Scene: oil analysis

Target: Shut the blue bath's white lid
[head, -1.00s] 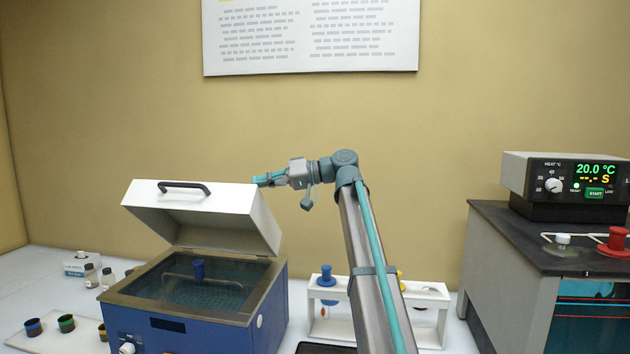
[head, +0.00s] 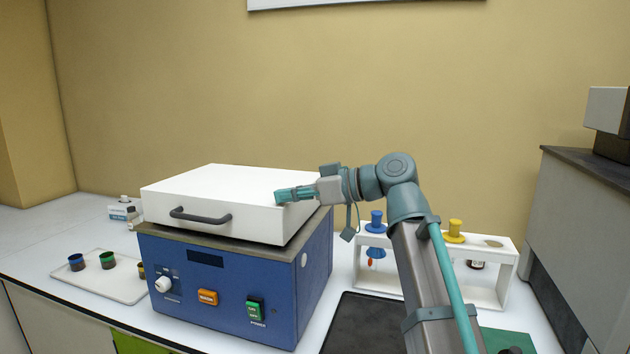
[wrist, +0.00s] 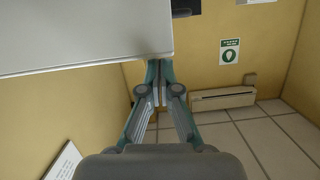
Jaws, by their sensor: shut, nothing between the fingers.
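The blue bath (head: 235,285) stands on the bench in the head view. Its white lid (head: 215,192) lies down flat over the top, with the dark handle (head: 200,217) at the front. The bath's inside is hidden. My gripper (head: 280,195) is shut and empty, at the lid's right end, with its fingertips at or just over the lid's top edge; I cannot tell if they touch. In the wrist view the white lid (wrist: 80,35) fills the upper left, and my gripper (wrist: 158,68) reaches to its edge.
A white rack (head: 490,292) with blue and yellow stoppered items stands right of the bath. A white tray (head: 118,285) with small dark cups lies to the left. A dark mat (head: 350,325) lies in front, and a grey cabinet (head: 585,230) stands at the right.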

